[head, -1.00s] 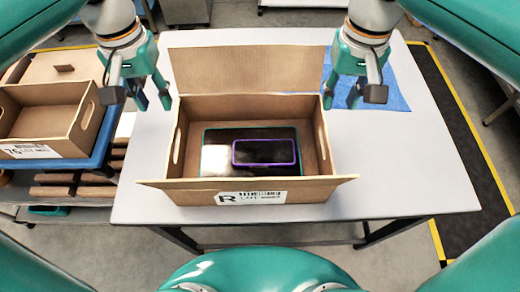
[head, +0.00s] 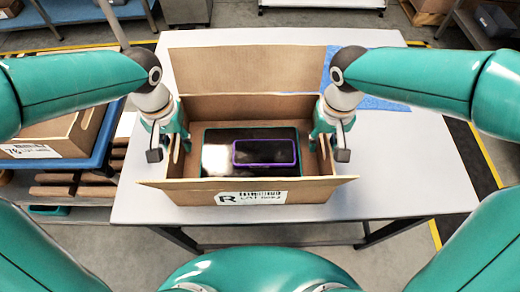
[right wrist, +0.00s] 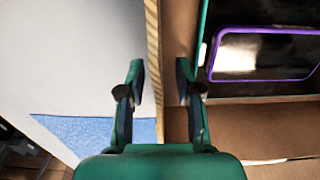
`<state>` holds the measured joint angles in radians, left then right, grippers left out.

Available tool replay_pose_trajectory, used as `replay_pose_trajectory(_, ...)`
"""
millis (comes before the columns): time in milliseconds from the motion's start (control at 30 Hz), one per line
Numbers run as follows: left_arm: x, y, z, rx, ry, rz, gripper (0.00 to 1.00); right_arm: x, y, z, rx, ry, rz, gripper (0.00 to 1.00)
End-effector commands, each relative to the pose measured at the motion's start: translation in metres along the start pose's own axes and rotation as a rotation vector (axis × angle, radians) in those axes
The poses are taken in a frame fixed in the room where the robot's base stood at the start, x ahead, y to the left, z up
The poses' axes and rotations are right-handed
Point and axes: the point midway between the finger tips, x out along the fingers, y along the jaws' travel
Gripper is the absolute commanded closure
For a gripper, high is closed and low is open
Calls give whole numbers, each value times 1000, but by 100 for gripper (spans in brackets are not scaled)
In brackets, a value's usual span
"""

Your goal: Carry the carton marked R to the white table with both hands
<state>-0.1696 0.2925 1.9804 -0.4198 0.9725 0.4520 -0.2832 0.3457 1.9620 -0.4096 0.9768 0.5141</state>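The carton marked R (head: 290,192) is an open brown box standing on the white table (head: 410,180), its flaps spread and its label facing me. Inside it lie a dark flat item with a teal edge (head: 222,135) and a purple-rimmed one (head: 264,152). My left gripper (head: 166,152) is at the carton's left side wall, its fingers apart on either side of the wall. My right gripper (head: 331,150) is at the right side wall. In the right wrist view its fingers (right wrist: 160,82) are open, with the wall's edge between them.
Another open carton (head: 78,130) sits on a blue-topped stand (head: 100,160) at the left, with wooden slats below. A blue mat (head: 383,96) lies at the table's back right. The table's right side is clear.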

Motion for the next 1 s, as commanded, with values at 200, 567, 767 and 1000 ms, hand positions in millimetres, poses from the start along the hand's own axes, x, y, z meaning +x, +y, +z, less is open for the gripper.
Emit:
replay_pose_trajectory(200, 8, 0, 0, 1, 1, 0, 66, 8, 0, 0, 1, 0, -1, 66)
replay_pose_trajectory(567, 8, 1, 0, 2, 1, 0, 89, 8, 1, 0, 2, 0, -1, 89)
replay_pose_trajectory(767, 8, 1, 0, 3, 1, 0, 100, 8, 1, 0, 2, 0, -1, 100)
replay_pose_trajectory(1000, 7, 1, 0, 3, 1, 0, 100, 7, 1, 0, 2, 0, -1, 100)
